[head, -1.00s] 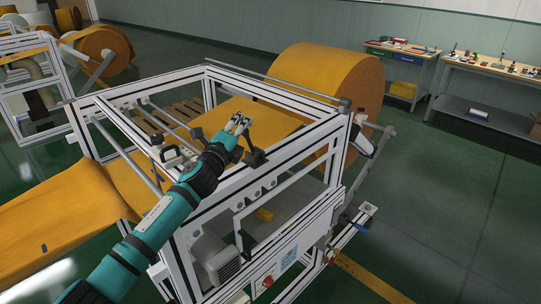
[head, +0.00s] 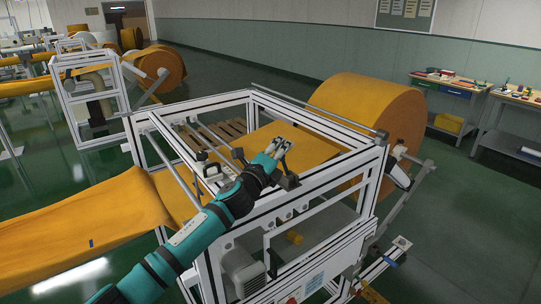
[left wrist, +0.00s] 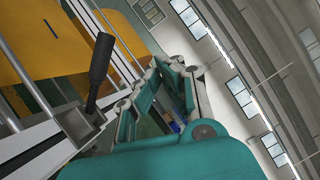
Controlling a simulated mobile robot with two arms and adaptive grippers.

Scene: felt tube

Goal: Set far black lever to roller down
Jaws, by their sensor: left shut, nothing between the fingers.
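In the head view, a black lever part (head: 288,181) sits on the near top rail of the white-framed machine, just below my left gripper (head: 281,147). Another black lever part (head: 238,154) shows beyond my forearm, left of the gripper. I cannot tell for sure which one is the far lever. In the left wrist view, a black lever (left wrist: 101,72) rises from a metal bracket (left wrist: 87,127), left of my left gripper (left wrist: 170,68) and apart from it. The left gripper is shut and empty, above the machine's top frame. My right gripper is not in view.
Orange felt (head: 80,215) runs into the machine frame (head: 325,133) from the left. A large orange felt roll (head: 375,105) stands behind it. Metal rollers (head: 180,172) cross the frame's left part. Workbenches (head: 450,85) stand at the far right. Green floor is clear on the right.

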